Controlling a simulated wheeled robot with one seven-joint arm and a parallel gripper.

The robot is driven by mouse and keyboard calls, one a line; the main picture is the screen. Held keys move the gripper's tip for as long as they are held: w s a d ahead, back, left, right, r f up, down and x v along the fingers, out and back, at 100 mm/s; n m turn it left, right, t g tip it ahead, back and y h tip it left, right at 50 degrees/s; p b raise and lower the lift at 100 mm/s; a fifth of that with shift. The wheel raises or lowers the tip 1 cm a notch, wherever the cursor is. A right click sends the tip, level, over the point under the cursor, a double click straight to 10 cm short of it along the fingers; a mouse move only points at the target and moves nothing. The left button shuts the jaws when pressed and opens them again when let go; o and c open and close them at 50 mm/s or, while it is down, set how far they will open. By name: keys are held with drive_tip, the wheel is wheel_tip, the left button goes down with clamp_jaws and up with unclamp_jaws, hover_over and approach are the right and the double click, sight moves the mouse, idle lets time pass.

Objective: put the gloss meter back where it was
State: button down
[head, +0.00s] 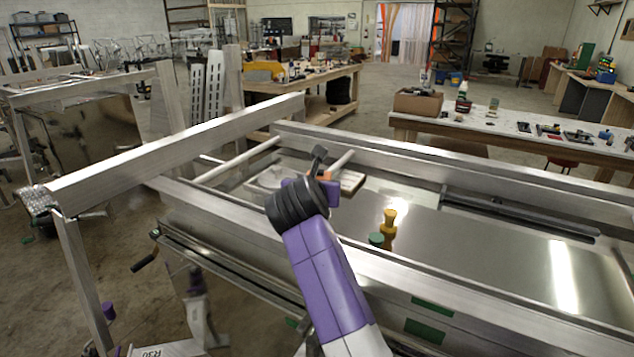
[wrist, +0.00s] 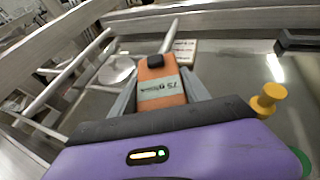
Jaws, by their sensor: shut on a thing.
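The orange gloss meter (wrist: 158,71), with a pale label and a black knob on top, sits between the fingers of my gripper (wrist: 162,92) in the wrist view. My gripper is shut on it. In the head view my gripper (head: 319,172) is over the trailer bed, near its left end, and only a small orange patch of the meter (head: 325,175) shows past my wrist. Whether the meter touches a surface below cannot be told.
A yellow knobbed object (head: 389,228) and a green-topped one (head: 376,239) stand on the trailer bed (head: 455,245), right of my arm. A flat block (wrist: 183,50) lies beyond the meter. Aluminium rails (head: 180,150) surround the bed. Its right part is clear.

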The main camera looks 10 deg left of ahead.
drive_tip(key=c, duration=0.5)
unclamp_jaws()
drive_tip(key=shift+r+b, duration=0.3)
drive_tip(key=shift+b, duration=0.05)
drive_tip(key=v, duration=0.8)
drive_tip(key=b+v, duration=0.1)
drive_tip(key=v, duration=0.2)
drive_tip(key=shift+s+r, duration=0.25)
drive_tip(key=shift+r, duration=0.2)
drive_tip(key=shift+s, duration=0.2)
drive_tip(key=shift+s, duration=0.1)
